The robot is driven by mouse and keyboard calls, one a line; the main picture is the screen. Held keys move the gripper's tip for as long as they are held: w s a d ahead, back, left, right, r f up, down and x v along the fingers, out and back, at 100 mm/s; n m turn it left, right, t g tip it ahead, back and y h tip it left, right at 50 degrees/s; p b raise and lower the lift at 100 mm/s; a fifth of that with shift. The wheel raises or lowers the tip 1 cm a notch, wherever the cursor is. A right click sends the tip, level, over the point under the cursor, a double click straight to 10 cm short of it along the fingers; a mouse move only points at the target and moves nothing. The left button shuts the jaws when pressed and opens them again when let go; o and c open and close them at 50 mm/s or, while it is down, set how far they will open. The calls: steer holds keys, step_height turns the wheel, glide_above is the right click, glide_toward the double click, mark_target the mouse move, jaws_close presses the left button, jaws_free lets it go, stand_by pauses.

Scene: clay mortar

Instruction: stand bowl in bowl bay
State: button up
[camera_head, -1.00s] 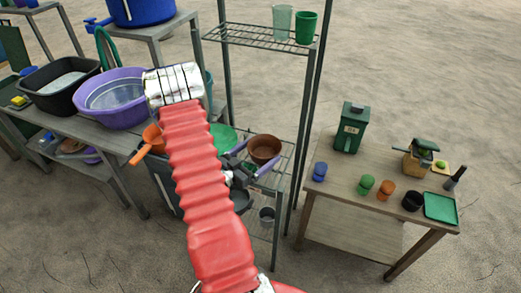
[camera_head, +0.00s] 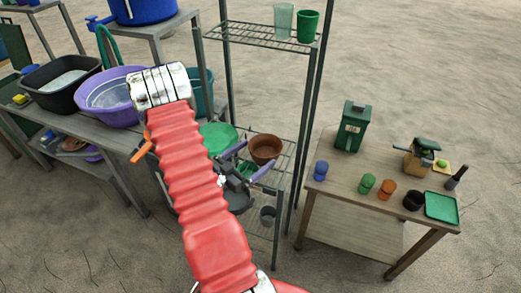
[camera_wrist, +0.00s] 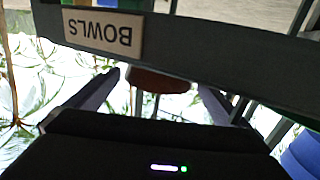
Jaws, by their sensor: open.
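The brown bowl (camera_head: 265,148) sits upright on the middle wire shelf of the metal rack. My gripper (camera_head: 253,157) has its two purple fingers spread and empty, just left of and in front of the bowl. In the wrist view the bowl (camera_wrist: 160,80) shows as a reddish-brown shape beyond the fingertips, its upper part hidden by a dark bar. That bar carries a label reading BOWLS (camera_wrist: 102,31), upside down in this view. I cannot tell whether a finger touches the bowl.
A green round dish (camera_head: 218,136) lies left of the bowl, partly behind my arm. The rack's uprights (camera_head: 300,120) stand close right of the bowl. A grey bucket (camera_head: 267,215) is below. A table (camera_head: 345,180) with jars stands right; purple and black basins stand left.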

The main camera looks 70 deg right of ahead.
steer(key=v, duration=0.8)
steer(key=shift+a, duration=0.25)
steer(key=shift+w, duration=0.1)
steer(key=shift+w, duration=0.15)
stand_by(0.4)
